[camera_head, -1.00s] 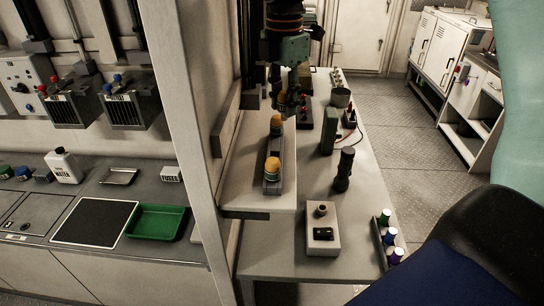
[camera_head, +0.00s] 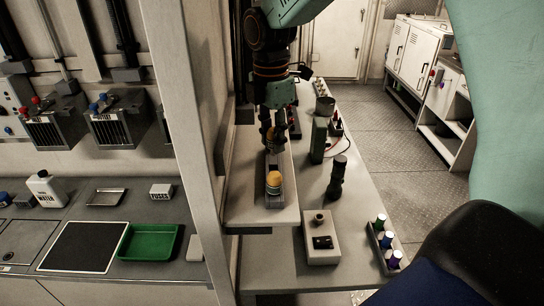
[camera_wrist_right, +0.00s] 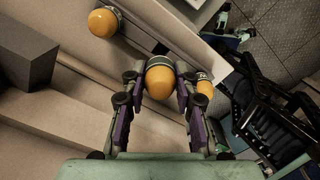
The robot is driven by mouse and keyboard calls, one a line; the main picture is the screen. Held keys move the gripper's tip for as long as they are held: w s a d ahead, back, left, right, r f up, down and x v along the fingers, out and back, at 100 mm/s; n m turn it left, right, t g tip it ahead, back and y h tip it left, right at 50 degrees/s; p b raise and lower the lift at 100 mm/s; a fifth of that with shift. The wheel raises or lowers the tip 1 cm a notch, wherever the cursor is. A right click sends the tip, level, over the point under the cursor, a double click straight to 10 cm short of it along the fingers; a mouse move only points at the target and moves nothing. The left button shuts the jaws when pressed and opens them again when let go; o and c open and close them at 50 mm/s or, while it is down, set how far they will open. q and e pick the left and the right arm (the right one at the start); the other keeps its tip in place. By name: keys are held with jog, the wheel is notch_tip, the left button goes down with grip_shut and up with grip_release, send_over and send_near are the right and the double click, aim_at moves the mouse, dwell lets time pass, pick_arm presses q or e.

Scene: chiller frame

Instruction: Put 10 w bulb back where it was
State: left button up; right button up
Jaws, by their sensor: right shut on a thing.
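My right gripper (camera_head: 270,138) points down over a narrow grey rack (camera_head: 275,201) on the shelf, its fingers shut. In the right wrist view, the right gripper (camera_wrist_right: 158,82) is shut on an orange, dome-topped bulb (camera_wrist_right: 159,78). A second orange bulb (camera_head: 273,179) stands at the near end of the rack; an orange bulb also stands on the rack at upper left in the wrist view (camera_wrist_right: 104,22). Another orange bulb (camera_wrist_right: 204,88) is partly hidden behind a finger. I cannot tell whether the held bulb touches the rack. No wattage is readable. My left gripper is not in view.
A tall upright post (camera_head: 186,130) stands close left of the shelf. To the right are a black cylinder (camera_head: 338,178), a pale box (camera_head: 321,238) and a tray of small bottles (camera_head: 385,245). A green tray (camera_head: 152,242) lies on the left counter.

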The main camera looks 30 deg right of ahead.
aim_at(273, 155)
jog(key=shift+s+a+f, duration=0.1)
jog(key=shift+s+f, duration=0.05)
jog(key=shift+f, duration=0.3)
jog(key=shift+s+a+f, duration=0.1)
jog(key=shift+f, duration=0.35)
notch_tip(273, 155, down, 2)
jog(key=shift+w+f+p, duration=0.1)
jog(key=shift+f+p, duration=0.1)
jog(key=shift+p, duration=0.1)
jog(key=shift+w+d+f, duration=0.15)
jog(key=shift+w+f, duration=0.1)
jog(key=shift+f, duration=0.15)
jog(key=shift+s, duration=0.35)
jog(key=o, duration=1)
jog(key=shift+w+f, duration=0.2)
jog(key=shift+w, duration=0.1)
